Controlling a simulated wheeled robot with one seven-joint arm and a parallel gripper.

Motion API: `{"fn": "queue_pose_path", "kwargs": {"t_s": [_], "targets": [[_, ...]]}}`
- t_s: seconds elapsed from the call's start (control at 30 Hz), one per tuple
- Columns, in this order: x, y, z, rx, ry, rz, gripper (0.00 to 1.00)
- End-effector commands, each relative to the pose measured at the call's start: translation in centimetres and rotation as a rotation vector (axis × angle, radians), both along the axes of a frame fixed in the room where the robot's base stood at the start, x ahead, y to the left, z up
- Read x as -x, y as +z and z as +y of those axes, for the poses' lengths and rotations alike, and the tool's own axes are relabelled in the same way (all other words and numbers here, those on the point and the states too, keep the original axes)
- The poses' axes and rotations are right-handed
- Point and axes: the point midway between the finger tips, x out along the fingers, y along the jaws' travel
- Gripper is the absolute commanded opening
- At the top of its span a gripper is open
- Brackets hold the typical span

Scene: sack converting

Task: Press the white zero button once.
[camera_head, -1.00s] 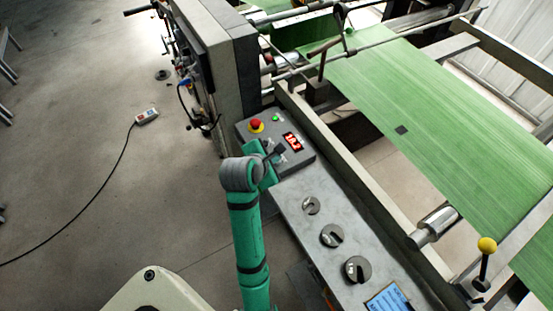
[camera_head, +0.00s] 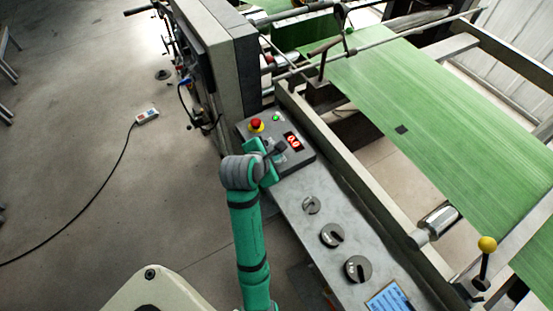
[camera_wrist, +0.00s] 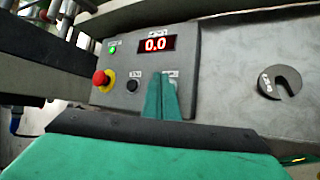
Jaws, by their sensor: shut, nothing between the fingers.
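The grey control panel (camera_head: 298,160) carries a red digital display (camera_head: 292,142) that reads 0.0, and the same display shows in the wrist view (camera_wrist: 157,44). My gripper (camera_head: 280,149) is shut and empty, with its fingertips at the panel below the display. In the wrist view the green fingers (camera_wrist: 161,84) cover the spot right of the black button (camera_wrist: 133,83), under a small white label (camera_wrist: 170,74). The white zero button itself is not visible; the fingers appear to hide it. I cannot tell whether the tips touch it.
A red emergency button (camera_wrist: 101,78) and a green lamp (camera_wrist: 113,49) sit on the panel left of the fingers. Green sack web (camera_head: 430,110) runs at the right.

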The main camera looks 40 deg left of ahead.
Motion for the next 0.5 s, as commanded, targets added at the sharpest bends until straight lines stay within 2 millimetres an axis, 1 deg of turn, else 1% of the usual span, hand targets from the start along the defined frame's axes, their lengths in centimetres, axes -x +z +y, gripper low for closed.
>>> {"fn": "queue_pose_path", "kwargs": {"t_s": [0.1, 0.4, 0.5], "targets": [[0.00, 0.43, 0.01, -0.001, 0.001, -0.001, 0.00], [0.00, 0.50, 0.00, -0.001, 0.002, -0.001, 0.00], [-0.02, 1.00, 0.01, -0.002, 0.000, -0.001, 0.00]]}}
